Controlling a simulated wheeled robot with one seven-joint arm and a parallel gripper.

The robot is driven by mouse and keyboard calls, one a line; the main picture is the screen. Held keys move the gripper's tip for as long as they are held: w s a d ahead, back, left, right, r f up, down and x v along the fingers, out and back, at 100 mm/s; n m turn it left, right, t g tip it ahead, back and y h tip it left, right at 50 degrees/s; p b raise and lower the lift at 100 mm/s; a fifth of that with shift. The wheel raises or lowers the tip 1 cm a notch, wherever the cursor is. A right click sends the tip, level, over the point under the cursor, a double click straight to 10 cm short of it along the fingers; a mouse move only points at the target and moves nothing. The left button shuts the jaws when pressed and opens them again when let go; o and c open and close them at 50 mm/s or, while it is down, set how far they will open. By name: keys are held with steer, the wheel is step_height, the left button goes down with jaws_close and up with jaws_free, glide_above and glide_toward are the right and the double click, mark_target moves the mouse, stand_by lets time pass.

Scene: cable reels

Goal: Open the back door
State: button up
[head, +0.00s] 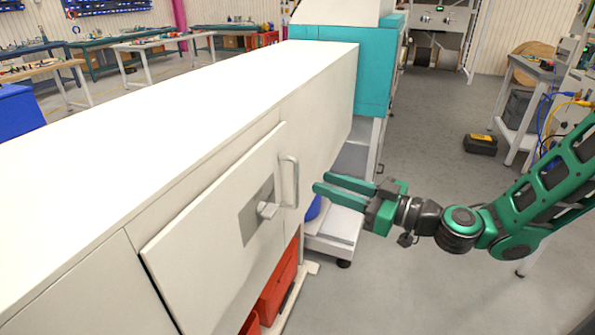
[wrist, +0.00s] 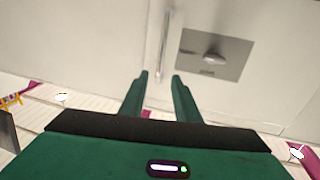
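The long white cabinet top (head: 170,95) runs along the left. A teal machine (head: 345,65) stands behind its far end. Red bins (head: 277,285) sit below the door. A yellow-black box (head: 480,145) lies on the floor. Open grey floor (head: 430,130) lies around my arm.

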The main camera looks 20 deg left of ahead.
steer(key=x, duration=0.9)
steer(key=shift+w+a, duration=0.1)
steer(key=shift+w, duration=0.1)
jaws_close()
